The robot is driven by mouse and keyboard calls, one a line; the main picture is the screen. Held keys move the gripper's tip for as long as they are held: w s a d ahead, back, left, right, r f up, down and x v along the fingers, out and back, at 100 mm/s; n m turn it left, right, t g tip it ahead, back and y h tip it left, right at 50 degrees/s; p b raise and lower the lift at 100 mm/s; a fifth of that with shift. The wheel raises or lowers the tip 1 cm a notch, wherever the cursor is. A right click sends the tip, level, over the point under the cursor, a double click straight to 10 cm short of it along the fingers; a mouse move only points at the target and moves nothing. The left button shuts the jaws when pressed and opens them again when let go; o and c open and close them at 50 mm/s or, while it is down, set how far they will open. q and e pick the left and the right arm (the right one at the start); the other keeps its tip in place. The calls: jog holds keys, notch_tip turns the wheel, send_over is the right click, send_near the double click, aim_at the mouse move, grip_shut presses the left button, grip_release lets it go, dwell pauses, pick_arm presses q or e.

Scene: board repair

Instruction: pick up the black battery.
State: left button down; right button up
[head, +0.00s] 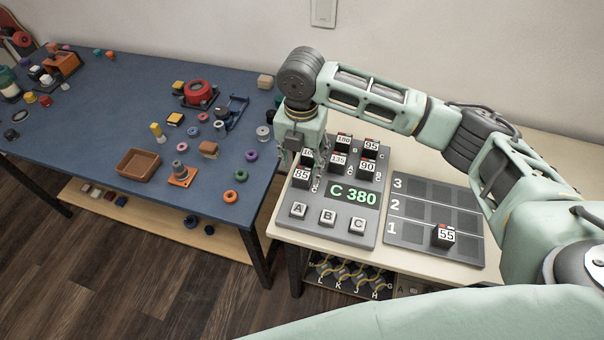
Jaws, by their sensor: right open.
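Several black batteries with white number labels stand on the grey board, among them 85 (302,178), 90 (367,168), 95 (371,145), 135 (338,160) and 180 (343,140). Another, labelled 55 (443,236), sits in row 1 of the grey rack (405,240). My right gripper (302,170) is open, pointing down at the board's left side by the 85 battery. Its fingers partly cover another battery (307,154) behind 85. I cannot tell whether the fingers touch a battery. My left gripper is out of view.
The grey board (340,232) shows C 380 above buttons A, B and C. At left, a blue table (100,130) holds a brown tray (138,163), coloured rings and small parts. A gap separates the two tables. My right arm spans the board's back.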

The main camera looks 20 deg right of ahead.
aim_at(303, 173)
notch_tip(303, 173, down, 5)
jog(key=shift+d, duration=0.1)
jog(key=c, duration=1.3)
